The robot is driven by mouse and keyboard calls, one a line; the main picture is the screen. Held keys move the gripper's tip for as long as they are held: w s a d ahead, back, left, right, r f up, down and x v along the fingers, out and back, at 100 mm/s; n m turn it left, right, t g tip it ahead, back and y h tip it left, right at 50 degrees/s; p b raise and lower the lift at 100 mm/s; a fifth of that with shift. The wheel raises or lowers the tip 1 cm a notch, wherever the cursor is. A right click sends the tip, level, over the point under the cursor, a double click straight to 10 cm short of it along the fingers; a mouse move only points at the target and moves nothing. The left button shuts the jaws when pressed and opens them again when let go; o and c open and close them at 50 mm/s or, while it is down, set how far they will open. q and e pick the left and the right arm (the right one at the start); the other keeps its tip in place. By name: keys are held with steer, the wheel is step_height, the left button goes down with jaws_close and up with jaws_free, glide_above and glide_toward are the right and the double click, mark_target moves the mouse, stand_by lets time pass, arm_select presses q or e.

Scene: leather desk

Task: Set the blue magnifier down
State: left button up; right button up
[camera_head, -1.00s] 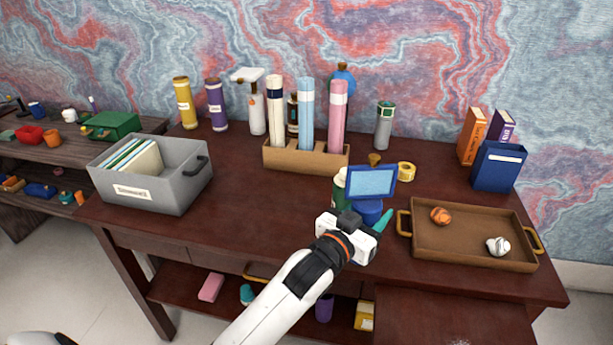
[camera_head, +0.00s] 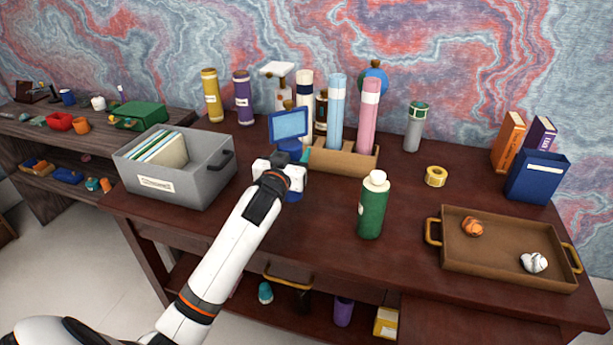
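The blue magnifier (camera_head: 289,125) has a square blue frame around a pale blue lens. It stands upright just beyond my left gripper (camera_head: 292,164), left of the brown tube holder. My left gripper is shut on its lower part. The gripper body hides most of the fingers and the magnifier's lower part, so I cannot tell whether its base touches the desk (camera_head: 300,228). My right gripper is not in view.
A grey file box (camera_head: 190,190) stands to the left. The brown holder (camera_head: 345,163) with tall tubes is close at right. A green bottle (camera_head: 373,207) stands right of my arm. A brown tray (camera_head: 480,260) lies farther right. Desk between bottle and box is mostly clear.

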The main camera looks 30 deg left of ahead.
arm_select(q)
steer(key=shift+f, duration=0.9)
steer(key=shift+f+b, duration=0.3)
steer(key=shift+f, duration=1.85)
steer(key=shift+f, duration=0.15)
steer(key=o, duration=1.2)
steer(key=shift+r, duration=0.2)
steer(key=v, duration=1.2)
